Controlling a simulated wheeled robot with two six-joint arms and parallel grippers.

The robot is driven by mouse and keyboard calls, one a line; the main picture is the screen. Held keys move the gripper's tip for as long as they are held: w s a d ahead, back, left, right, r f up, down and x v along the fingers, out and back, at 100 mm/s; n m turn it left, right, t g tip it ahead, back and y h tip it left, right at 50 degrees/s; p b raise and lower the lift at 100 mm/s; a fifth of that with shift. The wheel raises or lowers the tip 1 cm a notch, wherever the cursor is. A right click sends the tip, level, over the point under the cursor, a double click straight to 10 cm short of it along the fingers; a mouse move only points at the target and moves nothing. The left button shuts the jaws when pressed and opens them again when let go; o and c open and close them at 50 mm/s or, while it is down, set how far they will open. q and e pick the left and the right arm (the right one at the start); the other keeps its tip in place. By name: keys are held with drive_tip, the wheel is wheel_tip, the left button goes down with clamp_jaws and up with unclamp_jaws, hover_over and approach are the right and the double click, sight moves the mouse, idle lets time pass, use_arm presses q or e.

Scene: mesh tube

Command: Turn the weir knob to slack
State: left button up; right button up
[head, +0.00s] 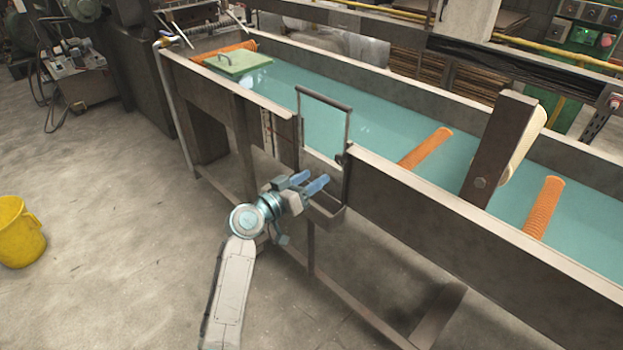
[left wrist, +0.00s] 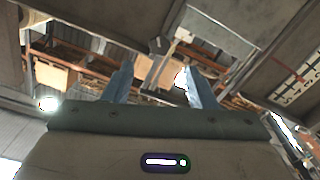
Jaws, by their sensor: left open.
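The weir is a dark-framed clear gate (head: 325,122) standing in a gap in the near wall of the water trough. A small dark knob (head: 341,159) shows at the right foot of its frame; its setting is too small to read. My left gripper (head: 311,181) is open and empty, just outside the near wall, below and left of the knob, apart from it. In the left wrist view my two blue fingers (left wrist: 159,82) stand apart with nothing between them. A small dark part (left wrist: 158,45) shows beyond them, possibly the knob. My right gripper is not in view.
The trough wall (head: 440,212) runs along the right. A small ledge (head: 326,212) sticks out below the gap. Orange mesh tubes (head: 425,148) and a green float plate (head: 238,63) lie in the trough. A yellow bucket (head: 19,232) stands left; the floor between is clear.

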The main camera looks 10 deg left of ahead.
sight(339, 161)
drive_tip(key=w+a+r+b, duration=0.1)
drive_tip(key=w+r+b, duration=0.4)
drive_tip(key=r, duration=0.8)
use_arm(q)
drive_tip(key=w+d+m, duration=0.1)
drive_tip(key=w+m, duration=0.1)
drive_tip(key=w+d+m+p, duration=0.1)
drive_tip(key=w+d+m, duration=0.1)
drive_tip(key=w+d+m+p, duration=0.1)
drive_tip(key=w+d, duration=0.1)
drive_tip(key=w, duration=0.1)
drive_tip(key=shift+d+r+m, duration=0.1)
drive_tip(key=shift+m, duration=0.3)
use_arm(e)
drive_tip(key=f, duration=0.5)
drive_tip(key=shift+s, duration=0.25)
use_arm(q)
drive_tip(key=c, duration=1)
